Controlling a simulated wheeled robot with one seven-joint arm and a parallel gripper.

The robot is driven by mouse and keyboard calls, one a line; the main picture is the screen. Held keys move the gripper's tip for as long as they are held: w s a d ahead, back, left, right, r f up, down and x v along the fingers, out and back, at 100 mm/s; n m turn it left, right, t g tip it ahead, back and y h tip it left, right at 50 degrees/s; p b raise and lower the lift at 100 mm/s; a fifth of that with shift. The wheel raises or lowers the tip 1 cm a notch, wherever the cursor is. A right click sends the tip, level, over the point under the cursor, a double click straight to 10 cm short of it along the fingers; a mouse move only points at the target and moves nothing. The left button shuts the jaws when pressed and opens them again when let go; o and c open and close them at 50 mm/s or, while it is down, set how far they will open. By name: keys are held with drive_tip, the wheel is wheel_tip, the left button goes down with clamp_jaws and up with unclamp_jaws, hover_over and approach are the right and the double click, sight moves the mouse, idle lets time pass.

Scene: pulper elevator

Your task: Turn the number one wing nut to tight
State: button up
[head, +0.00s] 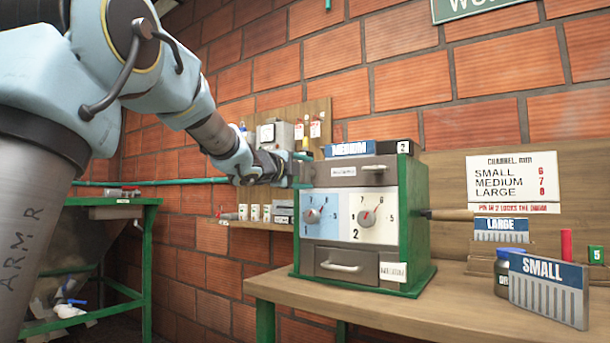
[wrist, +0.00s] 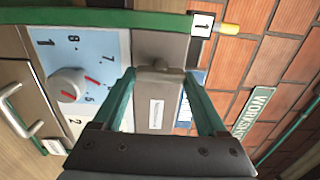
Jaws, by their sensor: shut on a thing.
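The green machine box (head: 415,215) stands on the wooden bench with a metal top panel, two dials and a drawer. My gripper (head: 300,170) reaches in from the left at the panel's left end. In the wrist view, its two green fingers (wrist: 161,74) stand on either side of a grey metal wing nut (wrist: 158,70) on the panel and are shut on it. A white tag marked 1 (wrist: 202,25) is close by. In the head view my gripper hides this nut. A tag marked 2 (head: 403,147) sits at the panel's right end.
A blue "MEDIUM" plate (head: 348,149) lies on top of the box. "LARGE" (head: 501,230) and "SMALL" (head: 548,285) combs and a dark jar (head: 502,272) are on the right. A brick wall stands close behind.

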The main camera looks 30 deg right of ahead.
drive_tip(key=o, duration=1.3)
drive_tip(key=v, duration=1.1)
drive_tip(key=shift+w, duration=0.1)
